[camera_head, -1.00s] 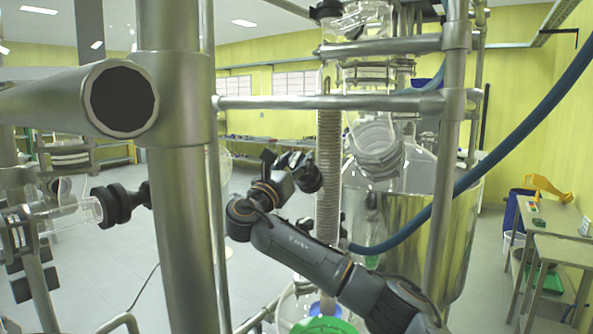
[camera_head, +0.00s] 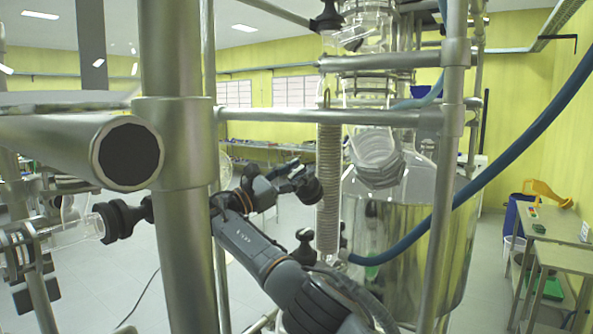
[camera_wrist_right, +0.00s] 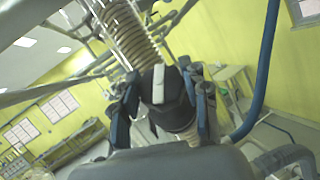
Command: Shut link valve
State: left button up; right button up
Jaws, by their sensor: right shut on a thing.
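The link valve's knob (camera_wrist_right: 160,86) looks black with a pale stripe across its face in the right wrist view. My right gripper (camera_wrist_right: 165,97) has one finger on each side of it and is shut on it. In the head view, the right gripper (camera_head: 294,180) is at mid-picture, just left of the pale coiled column (camera_head: 328,185). A dark rounded part, probably the knob, shows at its fingers, partly covered by them. The valve body behind is hidden. My left gripper is not in view.
A thick steel post (camera_head: 180,240) stands left of my right arm, and crossbars pass above it. A blue hose (camera_head: 500,165) curves across the right. A large glass vessel (camera_head: 400,240) stands behind the column. Another black knob (camera_head: 305,242) is just below the gripper.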

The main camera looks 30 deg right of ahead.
jog(key=shift+r+m+g, duration=0.1)
jog(key=shift+m+g, duration=0.2)
jog(key=shift+g, duration=0.1)
jog(key=o, duration=1.2)
jog(key=shift+c, duration=0.2)
jog(key=v, duration=0.7)
jog(key=shift+a, duration=0.25)
